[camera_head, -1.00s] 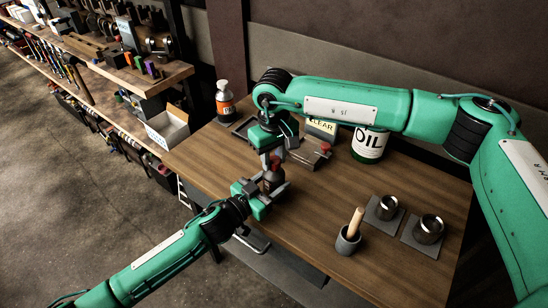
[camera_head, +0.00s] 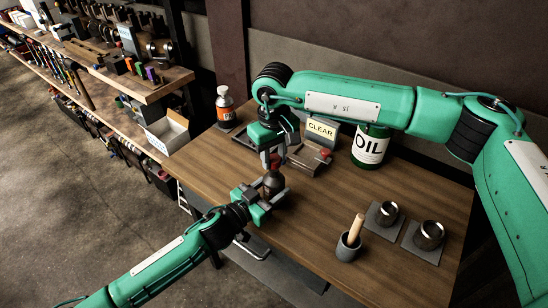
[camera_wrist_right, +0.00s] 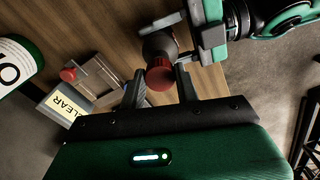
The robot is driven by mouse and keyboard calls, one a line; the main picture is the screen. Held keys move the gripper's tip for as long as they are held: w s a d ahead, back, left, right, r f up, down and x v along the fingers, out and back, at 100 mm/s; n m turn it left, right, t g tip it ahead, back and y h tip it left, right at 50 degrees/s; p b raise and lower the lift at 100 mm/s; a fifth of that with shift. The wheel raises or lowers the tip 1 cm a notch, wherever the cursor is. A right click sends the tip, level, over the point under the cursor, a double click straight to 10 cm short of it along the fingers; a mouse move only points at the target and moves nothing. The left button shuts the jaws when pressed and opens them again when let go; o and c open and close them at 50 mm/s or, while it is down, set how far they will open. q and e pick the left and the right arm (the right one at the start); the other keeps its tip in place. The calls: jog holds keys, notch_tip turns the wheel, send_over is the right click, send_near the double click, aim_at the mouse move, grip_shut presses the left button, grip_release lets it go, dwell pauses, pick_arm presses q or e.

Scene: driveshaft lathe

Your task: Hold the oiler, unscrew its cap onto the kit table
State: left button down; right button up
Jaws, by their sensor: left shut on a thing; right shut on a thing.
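The oiler (camera_head: 273,183) is a small dark bottle standing upright over the near edge of the kit table (camera_head: 330,205). My left gripper (camera_head: 267,196) is shut around its body. The oiler also shows in the right wrist view (camera_wrist_right: 157,45), beside the left gripper's jaws. The red cap (camera_wrist_right: 160,77) is at the oiler's top, between the fingers of my right gripper (camera_wrist_right: 160,88). In the head view my right gripper (camera_head: 272,156) is directly above the oiler, pointing down and shut on the cap. Whether the cap is still threaded on cannot be told.
A brush pot (camera_head: 348,246) and two metal rings on plates stand at the right. The middle of the table is clear.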

aim_at(274, 159)
jog(key=shift+r, duration=1.6)
pick_arm(q)
jog(key=shift+c, duration=2.3)
grip_release()
jog(key=shift+s+a, duration=0.1)
